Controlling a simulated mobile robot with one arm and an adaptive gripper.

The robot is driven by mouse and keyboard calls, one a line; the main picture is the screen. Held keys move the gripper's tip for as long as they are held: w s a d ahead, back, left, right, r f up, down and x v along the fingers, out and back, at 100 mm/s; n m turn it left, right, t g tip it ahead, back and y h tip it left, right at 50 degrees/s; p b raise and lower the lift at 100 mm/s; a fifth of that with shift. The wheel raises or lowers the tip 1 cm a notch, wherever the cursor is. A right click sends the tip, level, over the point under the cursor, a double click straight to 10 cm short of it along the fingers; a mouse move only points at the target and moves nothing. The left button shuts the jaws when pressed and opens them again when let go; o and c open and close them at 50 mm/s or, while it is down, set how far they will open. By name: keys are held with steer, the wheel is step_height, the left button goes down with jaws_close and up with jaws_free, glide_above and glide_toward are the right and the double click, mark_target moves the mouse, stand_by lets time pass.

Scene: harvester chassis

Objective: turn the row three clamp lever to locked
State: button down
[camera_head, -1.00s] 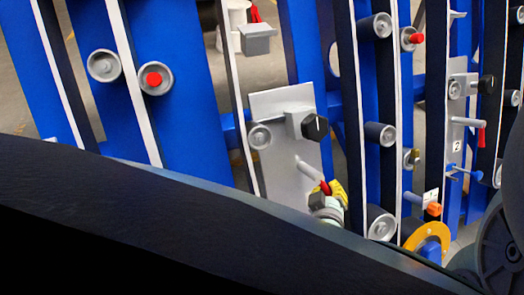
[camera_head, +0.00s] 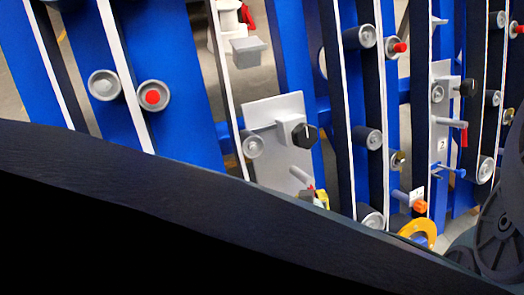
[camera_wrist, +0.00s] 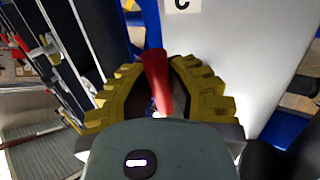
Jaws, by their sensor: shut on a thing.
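The clamp lever is red (camera_wrist: 155,78) in the wrist view and stands between the yellow fingers of my gripper (camera_wrist: 158,90), which is shut on it. In the head view only the red tip of the lever (camera_head: 311,187) shows, by a grey rod on a light grey panel (camera_head: 270,110). The yellow tips of my gripper (camera_head: 321,197) show there just above my dark arm, which hides the rest. A white label (camera_wrist: 186,5) with a dark mark is cut off at the top of the wrist view.
A black knob (camera_head: 305,135) sticks out of the panel above the lever. To the right are a second panel (camera_head: 440,110) labelled 2, a yellow ring (camera_head: 420,232) and an orange-tipped rod (camera_head: 420,206). Blue uprights and grey rollers stand close around.

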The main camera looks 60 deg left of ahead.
steer(key=c, duration=0.9)
jaws_free()
steer(key=shift+s, duration=0.1)
steer(key=shift+r, duration=0.1)
steer(key=shift+r, duration=4.9)
